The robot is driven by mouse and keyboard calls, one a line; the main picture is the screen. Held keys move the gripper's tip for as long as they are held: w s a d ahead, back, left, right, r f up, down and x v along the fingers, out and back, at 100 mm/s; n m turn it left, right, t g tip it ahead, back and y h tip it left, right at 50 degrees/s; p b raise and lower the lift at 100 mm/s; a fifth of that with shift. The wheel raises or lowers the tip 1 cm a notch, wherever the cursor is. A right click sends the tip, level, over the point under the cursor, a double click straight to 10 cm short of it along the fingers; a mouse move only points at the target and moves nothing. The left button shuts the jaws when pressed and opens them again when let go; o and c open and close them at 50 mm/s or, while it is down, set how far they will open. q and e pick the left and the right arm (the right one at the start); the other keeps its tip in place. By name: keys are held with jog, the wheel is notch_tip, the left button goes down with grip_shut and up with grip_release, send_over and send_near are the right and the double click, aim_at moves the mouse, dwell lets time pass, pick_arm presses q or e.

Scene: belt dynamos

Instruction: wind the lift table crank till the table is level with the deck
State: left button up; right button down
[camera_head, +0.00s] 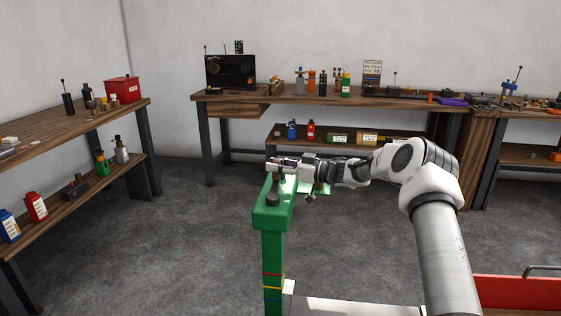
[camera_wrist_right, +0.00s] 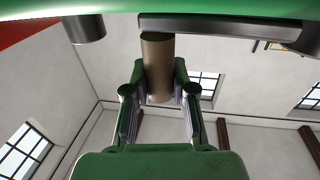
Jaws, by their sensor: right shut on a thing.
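A green post (camera_head: 273,245) stands in front of me, with a dark round knob (camera_head: 272,199) on its head. In the right wrist view, a dark crank arm (camera_wrist_right: 215,27) runs under the green head, with a tan cylindrical handle (camera_wrist_right: 157,48) at its end. My right gripper (camera_head: 287,164) is at the far end of the post's head. Its two fingers are shut around the handle, one on each side. The pale surface (camera_head: 350,306) at the bottom may be the lift table; its height against the deck cannot be told. My left gripper is not in view.
A red body (camera_head: 520,291) with a grey handle is at the lower right. Wooden benches with bottles and tools stand along the back wall (camera_head: 330,99) and at the left (camera_head: 60,127). Grey floor (camera_head: 170,250) left of the post is clear.

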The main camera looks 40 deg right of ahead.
jog(key=shift+w+a+r+n+g+y, duration=0.15)
jog(key=shift+w+a+n+g+y, duration=0.15)
jog(key=shift+w+n+g+y, duration=0.15)
jog(key=shift+w+a+r+y+p, duration=0.2)
jog(key=shift+a+y+p, duration=0.15)
jog(key=shift+p, duration=0.4)
jog(key=shift+w+a+f, duration=0.15)
jog(key=shift+a+f, duration=0.05)
jog(key=shift+w+f, duration=0.1)
jog(key=c, duration=0.9)
grip_release()
jog(key=shift+a, duration=0.1)
jog(key=shift+c, duration=0.2)
jog(key=v, duration=1.2)
